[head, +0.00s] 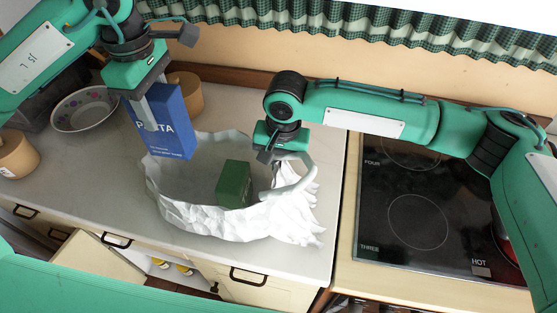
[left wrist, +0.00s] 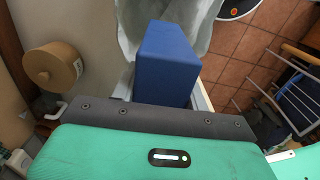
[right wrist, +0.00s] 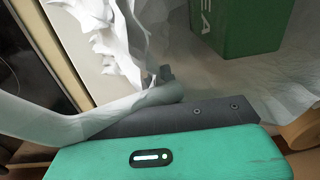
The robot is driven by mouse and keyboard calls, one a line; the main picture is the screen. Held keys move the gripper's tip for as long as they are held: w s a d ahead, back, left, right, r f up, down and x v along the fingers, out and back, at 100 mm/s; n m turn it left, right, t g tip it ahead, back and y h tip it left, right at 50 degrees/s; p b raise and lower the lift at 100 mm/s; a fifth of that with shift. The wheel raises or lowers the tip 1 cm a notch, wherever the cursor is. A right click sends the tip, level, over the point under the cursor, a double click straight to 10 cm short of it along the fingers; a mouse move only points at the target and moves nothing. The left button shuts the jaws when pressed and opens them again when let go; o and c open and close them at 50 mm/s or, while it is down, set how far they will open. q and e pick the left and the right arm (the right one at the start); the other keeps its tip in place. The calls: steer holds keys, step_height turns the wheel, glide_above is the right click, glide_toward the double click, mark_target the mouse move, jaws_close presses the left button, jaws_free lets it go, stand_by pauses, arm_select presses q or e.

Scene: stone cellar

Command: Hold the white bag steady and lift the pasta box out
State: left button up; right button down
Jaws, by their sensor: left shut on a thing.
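The blue pasta box (head: 172,140) is upright, lettered "PASTA" in white. My left gripper (head: 152,108) is shut on its upper part; the box also shows in the left wrist view (left wrist: 167,62). The box hangs at the left back rim of the white bag (head: 195,218), in front of that rim in the head view; whether its lower end is clear of the bag is hard to tell. The crumpled bag stands open on the counter. My right gripper (head: 275,160) is at the bag's right side by its pale handle (right wrist: 75,125); its grip is hidden.
A green box (head: 232,185), partly lettered "EA" in the right wrist view, stands inside the bag. A patterned bowl (head: 85,107) and round wooden containers (head: 188,92) (head: 16,155) stand left and behind. A black hob (head: 420,220) is at the right.

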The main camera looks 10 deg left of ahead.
arm_select(q)
steer(key=shift+r, duration=1.85)
arm_select(e)
steer(key=c, duration=1.6)
jaws_free()
steer(key=shift+o, duration=0.2)
steer(key=shift+r, duration=0.15)
step_height(320, 180, up, 12)
steer(key=shift+d, duration=0.45)
